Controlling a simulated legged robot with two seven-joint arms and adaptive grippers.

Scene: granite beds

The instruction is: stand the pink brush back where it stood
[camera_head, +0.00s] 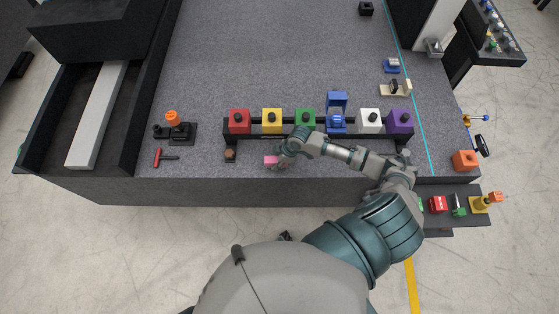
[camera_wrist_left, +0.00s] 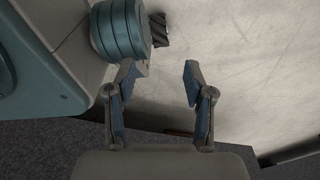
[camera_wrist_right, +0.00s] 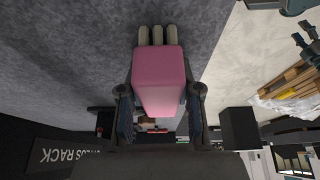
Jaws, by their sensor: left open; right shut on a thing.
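The pink brush (camera_head: 270,161) is at the front of the granite bed, below the rack's yellow and green blocks. My right gripper (camera_head: 279,155) is shut on it. In the right wrist view the brush (camera_wrist_right: 159,78) sits between the two fingers, its pink body toward me and several pale bristle tufts at its far end. Whether it touches the granite, I cannot tell. My left gripper (camera_wrist_left: 160,72) is open and empty in its wrist view, over pale floor; the head view does not show it clearly.
A black rack (camera_head: 285,131) with red, yellow, green, blue, white and purple blocks stands behind the brush. A small brown-topped item (camera_head: 230,155) stands left of the brush, a red-handled tool (camera_head: 160,157) further left. The granite between those two is bare.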

